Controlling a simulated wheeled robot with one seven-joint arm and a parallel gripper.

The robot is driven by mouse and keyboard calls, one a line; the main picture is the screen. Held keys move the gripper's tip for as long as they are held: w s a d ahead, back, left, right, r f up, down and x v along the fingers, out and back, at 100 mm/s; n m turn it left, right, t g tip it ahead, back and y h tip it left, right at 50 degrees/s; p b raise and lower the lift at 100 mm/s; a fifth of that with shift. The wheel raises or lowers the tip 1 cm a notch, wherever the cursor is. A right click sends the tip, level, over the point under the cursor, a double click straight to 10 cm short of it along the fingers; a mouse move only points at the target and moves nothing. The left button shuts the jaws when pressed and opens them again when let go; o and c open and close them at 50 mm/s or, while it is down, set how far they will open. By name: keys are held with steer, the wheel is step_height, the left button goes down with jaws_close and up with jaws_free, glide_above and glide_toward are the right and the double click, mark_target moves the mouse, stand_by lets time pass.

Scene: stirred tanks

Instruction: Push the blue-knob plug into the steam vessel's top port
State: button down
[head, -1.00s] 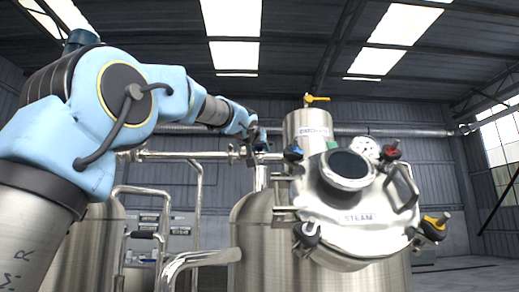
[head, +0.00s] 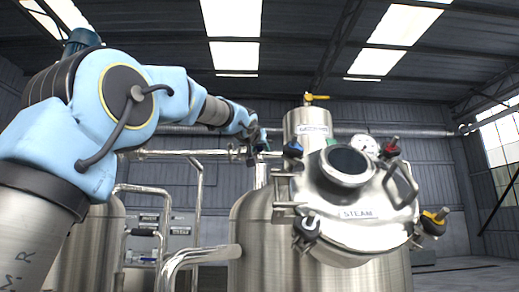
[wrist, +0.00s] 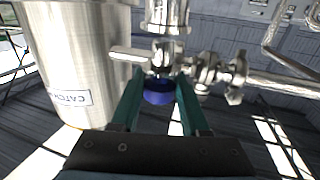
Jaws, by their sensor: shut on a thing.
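My gripper (wrist: 158,100) has its two teal fingers shut on the blue knob (wrist: 158,92) of the plug. The knob sits in line with an upright metal fitting (wrist: 165,18) in the wrist view. The plug's stem is hidden, so I cannot tell how deep it sits. In the head view my gripper (head: 260,142) is small and dark, above a vertical pipe (head: 261,177) on the vessel's top. The steam vessel (head: 300,265) is steel, with a tilted lid (head: 375,232) labelled STEAM.
A steel catch pot (wrist: 75,60) stands close beside my gripper. A side valve and pipe (wrist: 235,75) lie to the right in the wrist view. The lid carries a gauge (head: 368,147), a handle (head: 402,185) and several coloured knobs. A bent pipe (head: 195,256) runs low in front.

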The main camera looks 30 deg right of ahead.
mark_target(259, 157)
steer(key=shift+f+b, duration=1.7)
steer(key=shift+c, duration=1.6)
jaws_free()
steer(key=shift+s+a, duration=0.1)
steer(key=b+v, duration=0.4)
steer(key=v, duration=0.6)
steer(key=shift+s, duration=0.2)
steer(key=shift+a, duration=0.15)
